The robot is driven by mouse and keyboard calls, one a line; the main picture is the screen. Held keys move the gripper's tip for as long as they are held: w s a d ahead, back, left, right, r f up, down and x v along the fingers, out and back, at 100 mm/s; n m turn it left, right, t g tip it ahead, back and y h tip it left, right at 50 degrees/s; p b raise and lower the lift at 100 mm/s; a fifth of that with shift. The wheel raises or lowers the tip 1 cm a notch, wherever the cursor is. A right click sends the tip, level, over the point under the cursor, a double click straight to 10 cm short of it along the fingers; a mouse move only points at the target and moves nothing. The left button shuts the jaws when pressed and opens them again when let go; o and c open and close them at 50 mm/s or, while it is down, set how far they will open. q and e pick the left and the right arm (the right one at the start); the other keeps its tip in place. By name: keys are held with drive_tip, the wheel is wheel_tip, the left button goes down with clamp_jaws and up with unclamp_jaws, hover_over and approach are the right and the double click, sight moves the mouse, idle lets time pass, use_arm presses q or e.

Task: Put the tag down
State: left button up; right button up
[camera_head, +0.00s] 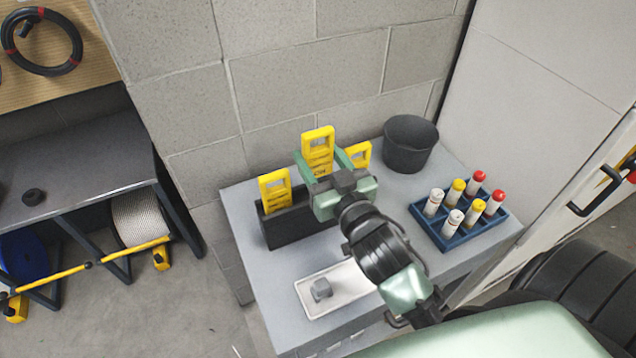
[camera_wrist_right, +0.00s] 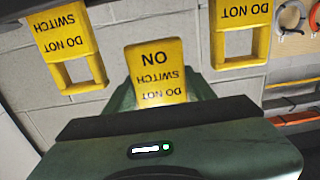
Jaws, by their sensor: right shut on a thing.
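My right gripper (camera_head: 323,163) is above the grey table (camera_head: 262,288), its green fingers shut on a yellow tag (camera_head: 318,140). In the right wrist view the held tag (camera_wrist_right: 158,72) sits between the fingers, its "do not switch on" lettering upside down. Two more yellow tags stand in a black holder (camera_head: 288,228), one to the left (camera_head: 274,186) and one to the right (camera_head: 361,150). The held tag rises higher than both. Its lower end is hidden by the gripper, so I cannot tell whether it touches the holder. My left gripper is not in view.
A white tray (camera_head: 346,299) with a grey block (camera_head: 321,290) lies at the table's front. A blue rack (camera_head: 436,228) with several capped tubes stands at the right. A dark bin (camera_head: 408,146) stands at the back, near the block wall (camera_head: 275,80).

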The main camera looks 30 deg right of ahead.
sight(319, 171)
wheel_tip(319, 171, down, 3)
drive_tip(key=shift+w, duration=0.1)
wheel_tip(319, 171, down, 4)
drive_tip(key=shift+r, duration=0.1)
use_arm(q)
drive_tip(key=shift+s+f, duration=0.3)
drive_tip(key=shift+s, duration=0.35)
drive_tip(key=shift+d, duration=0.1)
use_arm(e)
drive_tip(key=shift+f+b, duration=0.2)
drive_tip(key=shift+b, duration=0.1)
drive_tip(key=o, duration=1.4)
